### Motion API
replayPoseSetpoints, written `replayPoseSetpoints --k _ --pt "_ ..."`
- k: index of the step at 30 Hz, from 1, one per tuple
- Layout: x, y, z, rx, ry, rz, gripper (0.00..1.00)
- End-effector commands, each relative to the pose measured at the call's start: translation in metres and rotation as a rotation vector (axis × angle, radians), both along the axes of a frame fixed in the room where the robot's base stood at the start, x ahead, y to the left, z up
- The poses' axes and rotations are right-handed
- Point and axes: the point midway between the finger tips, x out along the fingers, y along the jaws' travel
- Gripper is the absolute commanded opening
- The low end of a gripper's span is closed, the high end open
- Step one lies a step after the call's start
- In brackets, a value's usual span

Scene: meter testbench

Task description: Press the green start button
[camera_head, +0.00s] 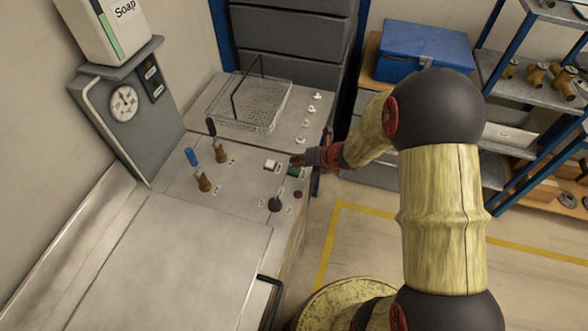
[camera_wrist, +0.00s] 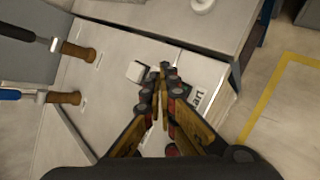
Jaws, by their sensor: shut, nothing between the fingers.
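The green start button (camera_head: 294,171) shows as a small green patch on the bench's control panel, just below my gripper's fingers in the head view. My gripper (camera_head: 295,161) is shut and empty, with its fingertips over the panel between the green button and a white square switch (camera_head: 271,165). I cannot tell whether the fingers touch the panel. A label (camera_wrist: 198,97), partly covered, shows beside the fingers.
A red button (camera_head: 298,194) and a black knob (camera_head: 274,204) sit nearby on the panel. Blue-handled (camera_head: 192,157) and black-handled (camera_head: 212,128) levers stand to the left. A wire basket (camera_head: 250,103) lies behind. Floor is clear right of the bench.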

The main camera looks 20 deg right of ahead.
Motion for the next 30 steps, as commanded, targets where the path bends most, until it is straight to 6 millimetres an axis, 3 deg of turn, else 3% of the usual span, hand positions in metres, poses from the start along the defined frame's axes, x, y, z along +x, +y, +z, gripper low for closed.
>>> replayPoseSetpoints --k 30 --pt "-0.0001 0.0000 -0.0080 0.000 0.000 0.000 0.00"
